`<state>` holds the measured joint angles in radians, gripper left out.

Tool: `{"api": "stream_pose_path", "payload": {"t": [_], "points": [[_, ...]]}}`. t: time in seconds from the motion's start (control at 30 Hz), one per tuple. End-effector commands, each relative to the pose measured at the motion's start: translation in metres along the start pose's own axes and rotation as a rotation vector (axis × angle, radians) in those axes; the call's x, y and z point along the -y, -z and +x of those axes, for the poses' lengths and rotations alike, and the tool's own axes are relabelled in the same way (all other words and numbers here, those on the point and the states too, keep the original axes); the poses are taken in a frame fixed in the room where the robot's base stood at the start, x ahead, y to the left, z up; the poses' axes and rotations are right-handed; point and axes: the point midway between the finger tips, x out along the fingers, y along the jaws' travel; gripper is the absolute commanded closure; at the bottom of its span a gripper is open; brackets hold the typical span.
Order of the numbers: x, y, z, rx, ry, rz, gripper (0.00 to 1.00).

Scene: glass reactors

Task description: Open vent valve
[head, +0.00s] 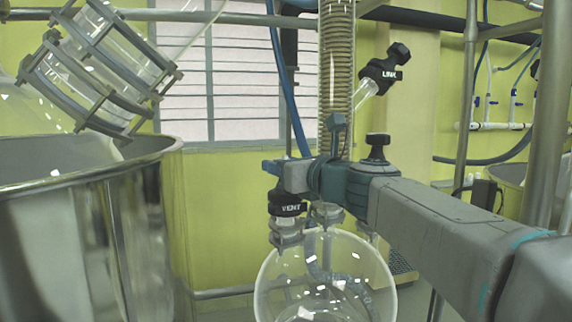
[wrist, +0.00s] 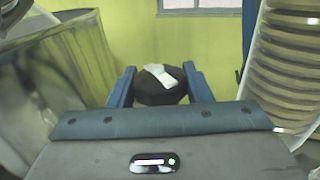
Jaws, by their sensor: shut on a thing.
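The vent valve is a black knob (head: 288,209) with white VENT lettering, on a neck at the top of the round glass flask (head: 325,285) in the head view. In the wrist view its dark top (wrist: 158,90) with a white bar across it lies between two blue fingers. My gripper (head: 284,182) comes in from the right, and its fingers sit at the knob's upper part. In the wrist view my gripper (wrist: 160,84) is shut on the knob, one finger on each side. The head view hides part of the grip behind the gripper body.
A ribbed glass column (head: 337,75) rises just behind my gripper. A second black-capped valve (head: 385,70) is at upper right of it. A large steel vessel (head: 90,215) stands at left. A metal post (head: 545,120) is at right.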

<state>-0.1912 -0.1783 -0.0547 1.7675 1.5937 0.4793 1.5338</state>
Motion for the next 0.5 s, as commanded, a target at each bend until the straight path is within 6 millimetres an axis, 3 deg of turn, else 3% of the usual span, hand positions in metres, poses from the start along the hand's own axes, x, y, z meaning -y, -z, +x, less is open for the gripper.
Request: {"api": "stream_pose_path", "payload": {"t": [0.5], "points": [[0.0003,-0.0013,0.0001,0.0,-0.297,-0.002,0.75]]}}
